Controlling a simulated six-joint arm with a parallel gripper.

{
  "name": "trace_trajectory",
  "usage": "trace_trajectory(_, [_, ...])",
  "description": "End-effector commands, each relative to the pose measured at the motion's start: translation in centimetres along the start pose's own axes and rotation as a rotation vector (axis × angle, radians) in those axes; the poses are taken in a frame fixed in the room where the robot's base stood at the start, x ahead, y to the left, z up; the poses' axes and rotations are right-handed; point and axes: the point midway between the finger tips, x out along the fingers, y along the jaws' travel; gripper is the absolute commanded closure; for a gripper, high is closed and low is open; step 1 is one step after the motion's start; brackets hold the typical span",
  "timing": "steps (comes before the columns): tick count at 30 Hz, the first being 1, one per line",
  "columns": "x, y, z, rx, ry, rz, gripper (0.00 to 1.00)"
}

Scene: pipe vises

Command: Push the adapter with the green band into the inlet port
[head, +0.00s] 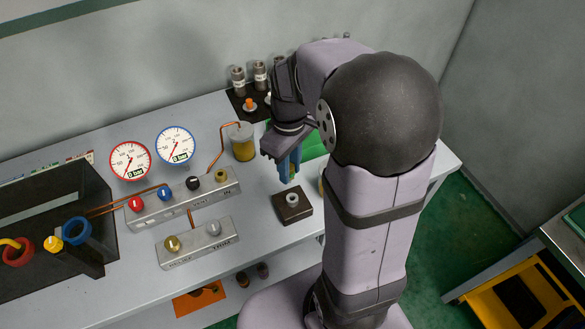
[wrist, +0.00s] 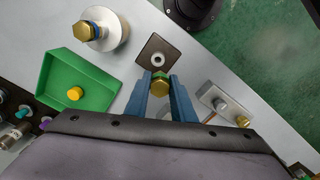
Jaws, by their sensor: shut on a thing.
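My gripper (wrist: 160,88) has blue fingers shut on a brass hex adapter (wrist: 160,84) with a green band. In the head view my gripper (head: 289,170) is above the bench, over a small dark brown block (head: 292,213). The adapter is mostly hidden by the fingers there. The block, also in the wrist view (wrist: 148,48), has a pale ring with a hole on top; the adapter appears apart from it. A grey manifold (head: 165,210) marked "IN" at its right end stands to the left, with a brass fitting (head: 221,175) there. I cannot tell which opening is the inlet port.
A second grey block (head: 198,245) with two knobs stands in front of the manifold. A green tray (wrist: 60,82) holds a yellow piece. A pale cylinder (wrist: 112,36) carries a blue-banded brass piece. Two gauges (head: 130,161) (head: 176,146) and a yellowish jar (head: 243,148) stand behind.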

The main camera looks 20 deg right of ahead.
Motion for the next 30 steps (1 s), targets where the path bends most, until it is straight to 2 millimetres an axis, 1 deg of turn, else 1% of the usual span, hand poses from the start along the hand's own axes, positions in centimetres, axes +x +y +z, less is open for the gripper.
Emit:
trace_trajectory(1, [-0.5, -0.6, -0.2, -0.020, -0.002, -0.002, 1.00])
trace_trajectory(3, [-0.4, -1.7, -0.5, -0.051, -0.004, -0.003, 1.00])
trace_trajectory(6, [0.3, -3.8, -0.7, -0.109, -0.007, -0.005, 1.00])
trace_trajectory(8, [0.7, -5.0, -1.2, -0.151, -0.008, -0.005, 1.00])
trace_trajectory(11, [1.2, -6.5, -3.2, -0.222, -0.007, -0.004, 1.00])
trace_trajectory(14, [1.6, -7.5, -5.8, -0.279, -0.006, -0.004, 1.00])
trace_trajectory(16, [2.0, -8.1, -7.8, -0.316, -0.004, -0.003, 1.00])
trace_trajectory(18, [2.3, -8.5, -10.1, -0.351, -0.003, -0.002, 1.00])
trace_trajectory(21, [2.5, -8.4, -13.1, -0.385, -0.001, -0.001, 1.00])
trace_trajectory(24, [2.2, -7.7, -15.4, -0.400, 0.002, 0.000, 1.00])
trace_trajectory(27, [1.3, -7.2, -17.2, -0.414, 0.002, 0.000, 1.00])
trace_trajectory(30, [0.4, -6.8, -18.5, -0.428, 0.002, 0.000, 1.00])
